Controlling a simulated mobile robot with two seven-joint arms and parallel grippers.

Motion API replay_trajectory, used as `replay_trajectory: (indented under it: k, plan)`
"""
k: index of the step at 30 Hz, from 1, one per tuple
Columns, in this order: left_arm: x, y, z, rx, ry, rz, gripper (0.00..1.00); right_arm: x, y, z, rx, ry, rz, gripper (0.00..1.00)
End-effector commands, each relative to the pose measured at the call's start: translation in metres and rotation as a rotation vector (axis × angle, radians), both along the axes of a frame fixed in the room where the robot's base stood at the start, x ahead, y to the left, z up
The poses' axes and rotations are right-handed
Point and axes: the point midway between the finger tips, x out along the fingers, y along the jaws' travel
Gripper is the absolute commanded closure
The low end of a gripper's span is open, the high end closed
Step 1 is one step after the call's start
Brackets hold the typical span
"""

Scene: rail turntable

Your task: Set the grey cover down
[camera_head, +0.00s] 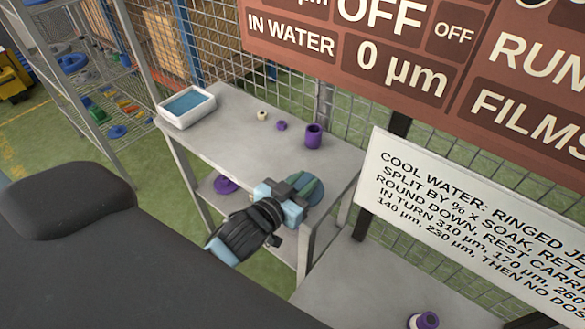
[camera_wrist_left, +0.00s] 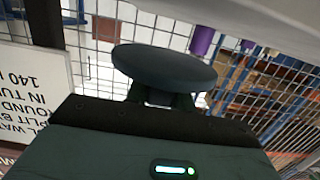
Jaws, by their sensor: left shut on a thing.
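The grey cover is a round, dark blue-grey disc (camera_wrist_left: 165,66) in the left wrist view, right in front of my fingers. In the head view part of the cover (camera_head: 314,192) shows past my left gripper (camera_head: 288,194), which hides the rest. My left gripper is shut on the cover, over the near right end of the grey table (camera_head: 228,133). I cannot tell whether the cover touches the table. My right gripper is in neither view.
On the table are a white tray of blue water (camera_head: 187,106), a purple cup (camera_head: 313,136), a small purple piece (camera_head: 281,126) and a cream piece (camera_head: 262,115). A purple item (camera_head: 226,184) lies on the lower shelf. A purple-and-white item (camera_head: 424,320) stands on another grey surface. Mesh fencing stands behind.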

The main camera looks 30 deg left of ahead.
Motion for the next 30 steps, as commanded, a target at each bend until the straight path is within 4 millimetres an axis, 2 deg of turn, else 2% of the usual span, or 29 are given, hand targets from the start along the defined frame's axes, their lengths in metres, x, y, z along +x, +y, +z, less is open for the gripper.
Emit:
replay_trajectory:
  k: [3,7,17,21,24,30]
  plan:
    - [0.020,0.019,0.001,0.004,-0.006,0.000,1.00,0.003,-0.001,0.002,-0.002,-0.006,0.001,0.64]
    - [0.034,0.034,-0.002,0.002,-0.005,0.000,1.00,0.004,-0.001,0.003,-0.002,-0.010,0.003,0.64]
    - [0.044,0.042,-0.004,-0.001,-0.004,-0.002,1.00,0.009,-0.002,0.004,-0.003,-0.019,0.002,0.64]
    - [0.054,0.055,-0.005,0.004,-0.004,0.000,1.00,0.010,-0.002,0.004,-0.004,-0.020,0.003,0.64]
    - [0.051,0.051,-0.026,-0.002,0.002,0.000,1.00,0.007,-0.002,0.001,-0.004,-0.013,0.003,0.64]
    - [0.052,0.051,-0.041,-0.002,-0.003,-0.001,1.00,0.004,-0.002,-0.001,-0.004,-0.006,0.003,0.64]
